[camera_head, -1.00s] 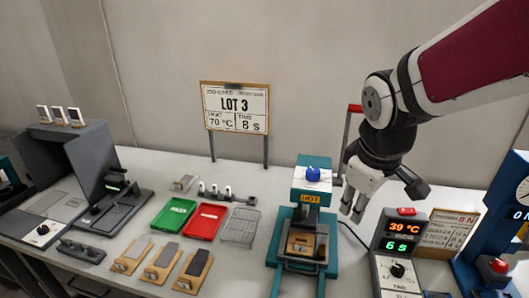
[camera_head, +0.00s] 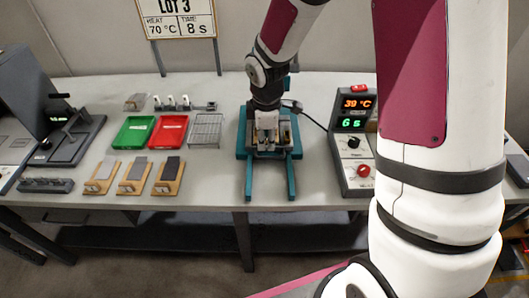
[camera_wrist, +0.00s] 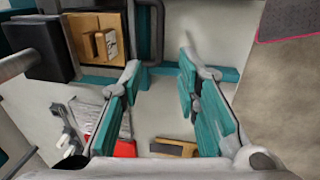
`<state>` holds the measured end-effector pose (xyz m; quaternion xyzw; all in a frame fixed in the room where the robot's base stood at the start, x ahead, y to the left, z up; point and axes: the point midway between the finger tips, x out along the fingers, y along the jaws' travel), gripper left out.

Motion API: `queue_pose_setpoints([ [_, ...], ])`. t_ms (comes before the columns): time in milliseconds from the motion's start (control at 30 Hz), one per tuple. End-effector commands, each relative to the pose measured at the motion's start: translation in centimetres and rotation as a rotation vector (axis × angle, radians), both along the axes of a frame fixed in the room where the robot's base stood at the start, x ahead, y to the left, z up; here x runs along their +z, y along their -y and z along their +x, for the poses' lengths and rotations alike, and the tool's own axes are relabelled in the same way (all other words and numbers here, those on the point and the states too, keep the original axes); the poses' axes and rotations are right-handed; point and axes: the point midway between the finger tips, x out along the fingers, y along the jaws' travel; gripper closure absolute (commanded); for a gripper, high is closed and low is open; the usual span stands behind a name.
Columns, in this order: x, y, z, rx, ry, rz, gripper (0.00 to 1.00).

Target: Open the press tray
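The teal press (camera_head: 243,145) stands on the table in the head view, its two rails pointing toward the front edge. My gripper (camera_head: 266,138) is over the front of the press and hides much of the tray. In the wrist view the press tray (camera_wrist: 78,24) shows at the upper left, holding a tan block (camera_wrist: 100,46). Its dark bar handle (camera_wrist: 157,28) lies just beyond my fingertips, near the gap between them. My gripper (camera_wrist: 160,66) is open in the wrist view, with teal pads apart and nothing between them. I cannot tell whether a finger touches the handle.
The control box (camera_head: 352,150) stands right of the press, reading 39 °C and 6 s. Left are a red tray (camera_head: 168,134), a green tray (camera_head: 134,131), a wire rack (camera_head: 206,130) and wooden holders (camera_head: 135,176). The table front between holders and press is clear.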

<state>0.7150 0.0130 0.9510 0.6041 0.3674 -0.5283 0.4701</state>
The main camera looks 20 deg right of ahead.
Motion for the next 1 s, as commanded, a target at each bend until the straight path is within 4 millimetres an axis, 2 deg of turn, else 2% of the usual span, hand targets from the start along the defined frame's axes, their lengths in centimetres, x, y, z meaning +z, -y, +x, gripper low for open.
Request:
queue_pose_setpoints([
  [33, -1.2, 0.0, 0.1, 0.002, -0.005, -0.001, 0.7],
  [200, -4.5, 0.2, 0.7, 0.001, -0.004, -0.001, 0.7],
  [400, -7.2, 0.3, 1.2, 0.0, -0.002, 0.001, 0.7],
  [600, -8.4, 0.4, 1.5, -0.001, 0.0, 0.0, 0.7],
  [867, -8.5, 0.5, 1.5, -0.002, 0.0, 0.0, 0.7],
  [900, -8.5, 0.5, 1.5, -0.001, 0.0, 0.0, 0.72],
  [1000, -8.5, 0.5, 1.5, -0.001, 0.0, 0.0, 0.95],
])
